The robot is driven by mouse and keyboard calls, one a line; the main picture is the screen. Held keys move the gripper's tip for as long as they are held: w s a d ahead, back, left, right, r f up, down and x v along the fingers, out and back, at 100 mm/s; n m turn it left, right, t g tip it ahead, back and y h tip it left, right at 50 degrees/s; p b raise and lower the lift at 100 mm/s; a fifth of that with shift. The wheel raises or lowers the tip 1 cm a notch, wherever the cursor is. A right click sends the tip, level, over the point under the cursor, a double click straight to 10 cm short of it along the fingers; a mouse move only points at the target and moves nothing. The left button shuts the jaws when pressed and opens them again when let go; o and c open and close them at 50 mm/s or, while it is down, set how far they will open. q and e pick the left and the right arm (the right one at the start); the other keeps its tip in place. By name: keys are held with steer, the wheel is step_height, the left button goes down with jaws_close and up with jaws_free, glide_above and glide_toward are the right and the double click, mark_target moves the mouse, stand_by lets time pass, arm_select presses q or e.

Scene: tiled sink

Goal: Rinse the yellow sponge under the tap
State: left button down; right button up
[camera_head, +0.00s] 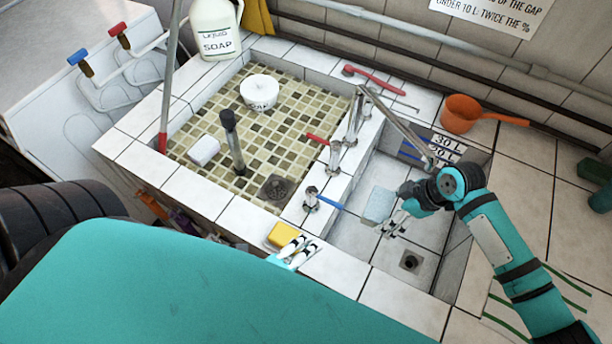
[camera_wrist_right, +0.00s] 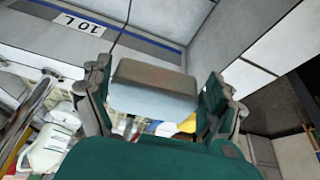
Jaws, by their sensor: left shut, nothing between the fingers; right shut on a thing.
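The yellow sponge (camera_head: 284,234) lies on the white tiled ledge in front of the basins in the head view. My left gripper (camera_head: 293,248) is shut and empty, right beside the sponge's near side; I cannot tell if they touch. My right gripper (camera_head: 392,222) is shut on a pale blue block (camera_head: 379,204) inside the right basin. In the right wrist view this block (camera_wrist_right: 152,98) sits between the fingers, with a brownish face on top. The metal tap (camera_head: 395,124) has its spout over the right basin, with a red lever (camera_head: 317,138) and a blue lever (camera_head: 328,203). No water stream is visible.
The left mosaic basin holds a white tub (camera_head: 259,92), a white block (camera_head: 203,150) and a dark upright handle (camera_head: 232,142). A soap jug (camera_head: 215,30) stands behind. A red brush (camera_head: 374,79) and orange scoop (camera_head: 462,113) lie on the back ledge. The right basin has a drain (camera_head: 411,261).

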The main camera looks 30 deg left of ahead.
mark_target(371, 210)
steer(key=shift+r, duration=0.1)
stand_by(0.5)
steer(key=s+a+r+p, duration=0.1)
steer(key=p, duration=0.1)
steer(key=s+a+r+p, duration=0.1)
steer(key=a+r+p, duration=0.1)
steer(key=shift+s+a+r+p, duration=0.25)
steer(key=shift+r+p, duration=0.05)
steer(key=shift+p, duration=0.05)
steer(key=shift+s+a+r+p, duration=0.2)
steer(key=shift+a+p, duration=0.1)
steer(key=shift+f, duration=0.1)
stand_by(0.8)
